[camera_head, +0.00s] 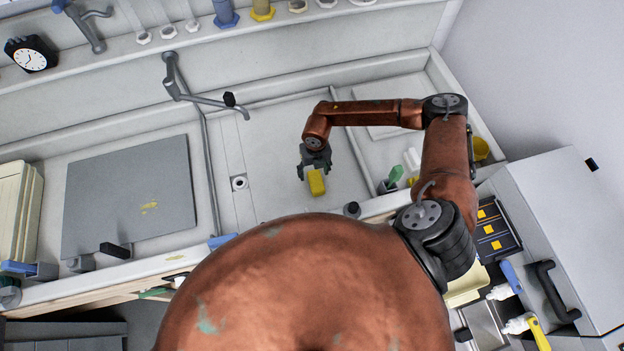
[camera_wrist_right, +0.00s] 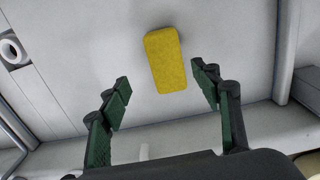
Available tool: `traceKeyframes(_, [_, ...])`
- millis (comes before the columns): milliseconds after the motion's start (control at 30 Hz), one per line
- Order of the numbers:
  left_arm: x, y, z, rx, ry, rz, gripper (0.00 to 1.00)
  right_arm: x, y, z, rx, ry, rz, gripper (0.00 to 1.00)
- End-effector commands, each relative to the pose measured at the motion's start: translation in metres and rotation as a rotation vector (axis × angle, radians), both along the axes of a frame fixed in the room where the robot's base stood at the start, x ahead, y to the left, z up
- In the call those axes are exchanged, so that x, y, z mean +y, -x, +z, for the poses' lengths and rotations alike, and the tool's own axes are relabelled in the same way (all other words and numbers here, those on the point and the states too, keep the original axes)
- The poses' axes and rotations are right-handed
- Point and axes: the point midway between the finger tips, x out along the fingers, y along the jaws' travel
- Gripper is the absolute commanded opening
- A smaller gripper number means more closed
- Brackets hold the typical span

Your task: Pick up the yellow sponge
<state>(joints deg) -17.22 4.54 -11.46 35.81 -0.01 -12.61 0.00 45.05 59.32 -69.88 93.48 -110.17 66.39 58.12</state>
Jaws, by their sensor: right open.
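The yellow sponge (camera_head: 316,182) lies on the pale grey sink-like worktop near the middle of the head view. In the right wrist view the sponge (camera_wrist_right: 165,60) is a rounded yellow block, slightly tilted, just beyond the fingertips and roughly between their lines. My right gripper (camera_head: 314,165) is right beside the sponge in the head view. In the wrist view the right gripper (camera_wrist_right: 160,80) is open, its two green-padded fingers wide apart with nothing between them. My left gripper is not in view.
A round drain (camera_head: 239,183) lies left of the sponge. A tap-like metal pipe (camera_head: 205,98) stands further left. A grey board (camera_head: 130,195) covers the left part. Green and white items (camera_head: 394,174) stand to the right. The surface around the sponge is clear.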

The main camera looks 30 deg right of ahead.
Motion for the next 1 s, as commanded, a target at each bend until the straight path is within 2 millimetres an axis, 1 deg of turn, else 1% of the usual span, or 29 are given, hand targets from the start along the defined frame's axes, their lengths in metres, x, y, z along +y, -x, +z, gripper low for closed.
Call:
traceKeyframes(33, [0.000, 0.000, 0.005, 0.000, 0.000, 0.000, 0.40, -0.005, 0.005, 0.000, 0.004, 0.013, -0.011, 0.58])
traceKeyframes(133, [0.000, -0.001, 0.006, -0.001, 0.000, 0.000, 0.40, -0.009, 0.010, -0.011, 0.009, 0.024, -0.024, 0.58])
traceKeyframes(367, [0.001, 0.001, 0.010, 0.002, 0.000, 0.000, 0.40, -0.009, 0.010, -0.035, 0.009, 0.022, -0.025, 0.58])
traceKeyframes(533, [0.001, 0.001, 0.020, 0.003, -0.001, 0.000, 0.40, -0.008, 0.008, -0.059, 0.010, 0.023, -0.025, 0.58])
traceKeyframes(600, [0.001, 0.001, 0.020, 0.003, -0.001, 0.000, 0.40, -0.008, 0.007, -0.069, 0.010, 0.021, -0.024, 0.58])
traceKeyframes(700, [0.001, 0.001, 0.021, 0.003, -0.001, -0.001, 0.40, -0.008, 0.007, -0.079, 0.009, 0.021, -0.024, 0.58])
traceKeyframes(967, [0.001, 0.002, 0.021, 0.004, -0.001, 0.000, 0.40, -0.008, 0.007, -0.082, 0.008, 0.022, -0.022, 0.58])
traceKeyframes(1000, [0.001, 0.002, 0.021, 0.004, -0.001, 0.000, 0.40, -0.008, 0.006, -0.082, 0.008, 0.022, -0.022, 0.56])
